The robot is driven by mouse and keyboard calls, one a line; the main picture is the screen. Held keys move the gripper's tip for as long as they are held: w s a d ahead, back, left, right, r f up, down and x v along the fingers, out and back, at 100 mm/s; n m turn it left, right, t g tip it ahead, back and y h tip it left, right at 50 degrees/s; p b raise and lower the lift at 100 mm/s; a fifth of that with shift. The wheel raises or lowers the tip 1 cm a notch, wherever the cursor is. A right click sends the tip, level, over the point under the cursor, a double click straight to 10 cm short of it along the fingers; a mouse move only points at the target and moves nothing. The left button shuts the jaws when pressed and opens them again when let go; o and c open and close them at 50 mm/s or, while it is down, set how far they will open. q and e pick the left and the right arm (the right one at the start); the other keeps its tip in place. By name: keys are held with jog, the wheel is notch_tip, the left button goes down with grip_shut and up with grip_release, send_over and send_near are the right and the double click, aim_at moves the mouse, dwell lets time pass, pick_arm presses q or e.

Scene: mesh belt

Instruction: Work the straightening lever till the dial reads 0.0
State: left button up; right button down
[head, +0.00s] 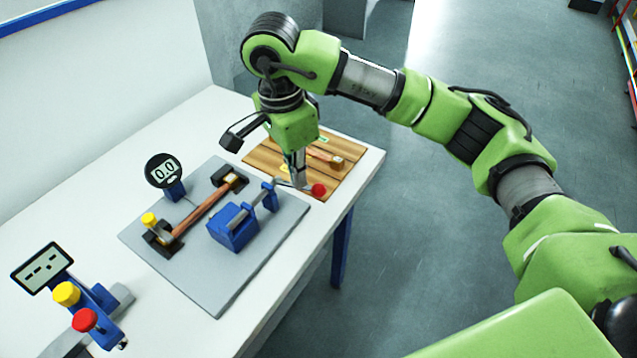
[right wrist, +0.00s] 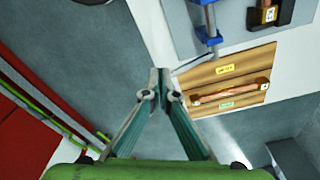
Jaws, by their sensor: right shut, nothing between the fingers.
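The dial (head: 163,170) stands at the back of a grey plate (head: 215,300) and reads 0.0. A copper-coloured rod (head: 205,207) lies across dark blocks on the plate, below the dial. A blue press block (head: 232,228) sits in front of it. The straightening lever (head: 286,183) reaches out from the press to a red knob (head: 319,190); its thin bar also shows in the right wrist view (right wrist: 190,65). My right gripper (head: 299,184) is shut and empty, pointing down close beside the lever near the knob; I cannot tell whether they touch. My left gripper is out of view.
A wooden board (head: 262,160) with labels and another copper-coloured piece (head: 325,156) lies behind the lever. A second device with a display of dashes (head: 42,268) and yellow and red knobs stands at the near left. The table's right edge is close to the lever.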

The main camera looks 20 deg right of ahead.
notch_tip(320, 180, up, 7)
jog(key=shift+a, duration=0.4)
jog(key=shift+s+f, duration=0.1)
dwell(0.8)
